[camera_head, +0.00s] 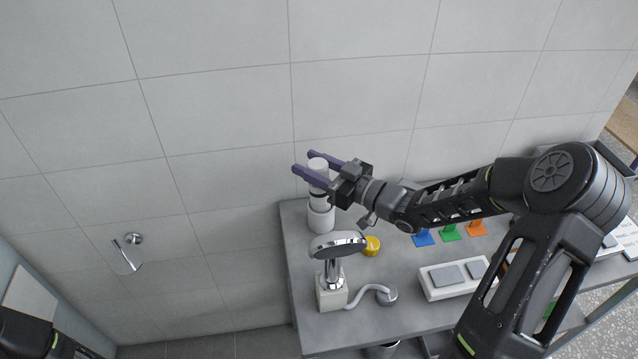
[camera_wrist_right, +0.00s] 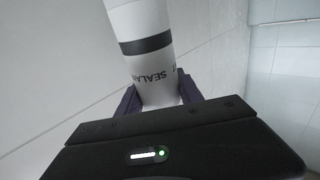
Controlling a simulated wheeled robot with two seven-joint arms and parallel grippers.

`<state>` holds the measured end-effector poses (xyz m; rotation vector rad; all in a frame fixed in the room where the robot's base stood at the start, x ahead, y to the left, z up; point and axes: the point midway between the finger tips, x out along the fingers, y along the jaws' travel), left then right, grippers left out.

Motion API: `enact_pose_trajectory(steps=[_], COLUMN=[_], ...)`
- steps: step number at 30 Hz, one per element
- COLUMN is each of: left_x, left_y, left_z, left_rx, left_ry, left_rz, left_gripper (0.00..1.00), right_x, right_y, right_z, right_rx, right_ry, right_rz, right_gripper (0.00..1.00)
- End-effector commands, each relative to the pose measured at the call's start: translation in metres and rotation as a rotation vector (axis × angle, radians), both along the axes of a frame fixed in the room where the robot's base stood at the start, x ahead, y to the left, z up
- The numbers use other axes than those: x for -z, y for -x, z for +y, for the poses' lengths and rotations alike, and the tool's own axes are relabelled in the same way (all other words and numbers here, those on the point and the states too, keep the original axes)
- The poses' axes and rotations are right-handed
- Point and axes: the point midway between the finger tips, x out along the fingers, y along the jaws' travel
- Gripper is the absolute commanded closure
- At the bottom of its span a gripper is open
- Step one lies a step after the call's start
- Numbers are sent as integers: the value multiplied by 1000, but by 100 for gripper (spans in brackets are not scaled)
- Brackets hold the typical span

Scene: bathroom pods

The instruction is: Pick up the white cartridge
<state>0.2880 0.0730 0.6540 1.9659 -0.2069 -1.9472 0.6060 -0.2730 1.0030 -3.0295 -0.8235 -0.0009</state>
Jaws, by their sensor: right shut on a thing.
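The white cartridge (camera_head: 318,166) stands roughly upright at the back left corner of the grey bench. In the right wrist view the cartridge (camera_wrist_right: 150,68) shows a black band and dark upside-down lettering starting "SEALA". My right gripper (camera_head: 305,162) is shut on it, with the purple fingers on either side of its body. A white round holder (camera_head: 321,217) is directly below the cartridge; I cannot tell whether the cartridge still touches it. My left gripper is out of view; only dark parts of my left arm show at the lower left.
A shower head (camera_head: 338,244) on a white block stands in front of the holder. A yellow round thing (camera_head: 371,246), a white box with grey pads (camera_head: 449,276) and blue, green and orange pieces (camera_head: 450,232) are on the bench (camera_head: 397,312). The tiled wall (camera_head: 220,110) is close behind.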

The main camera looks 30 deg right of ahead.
Motion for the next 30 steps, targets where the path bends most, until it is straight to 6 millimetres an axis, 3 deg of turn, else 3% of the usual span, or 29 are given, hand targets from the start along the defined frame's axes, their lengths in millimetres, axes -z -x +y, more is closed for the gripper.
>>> enact_pose_trajectory(steps=[17,23,30], left_x=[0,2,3], left_y=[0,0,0], left_z=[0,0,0], left_rx=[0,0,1], left_ry=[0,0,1], left_rz=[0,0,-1], left_gripper=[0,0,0], right_x=[-4,-27,-74], right_y=[-1,-1,-1], right_z=[0,0,0], right_rx=[1,0,1], right_ry=[2,7,7], right_rz=[-4,-8,-6], right_gripper=[100,100,100])
